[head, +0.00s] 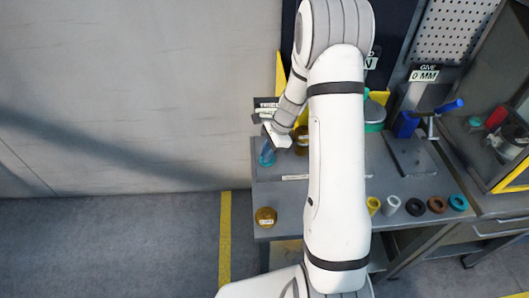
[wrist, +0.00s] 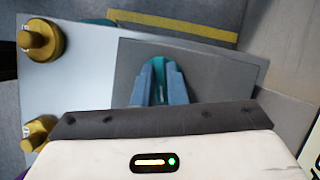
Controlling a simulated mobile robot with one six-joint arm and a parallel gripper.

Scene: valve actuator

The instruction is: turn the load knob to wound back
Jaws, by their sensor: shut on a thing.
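My gripper (head: 267,156) is at the left end of the workbench, pointing down; its blue-grey fingers also show in the wrist view (wrist: 146,84). They are closed around a narrow teal piece (wrist: 159,78), which is mostly hidden between them. I cannot tell whether this piece is the load knob or how far it is turned. Two brass knobs with small labels stand to the left in the wrist view, an upper one (wrist: 42,40) and a lower one (wrist: 38,133), apart from the fingers. The labels are too small to read.
A brass knob (head: 265,217) sits at the bench's front left corner. Several coloured rings, one yellow (head: 373,205), line the front edge. A blue-handled clamp (head: 440,107) stands right. My forearm hides the bench middle. A grey wall (head: 130,90) is to the left.

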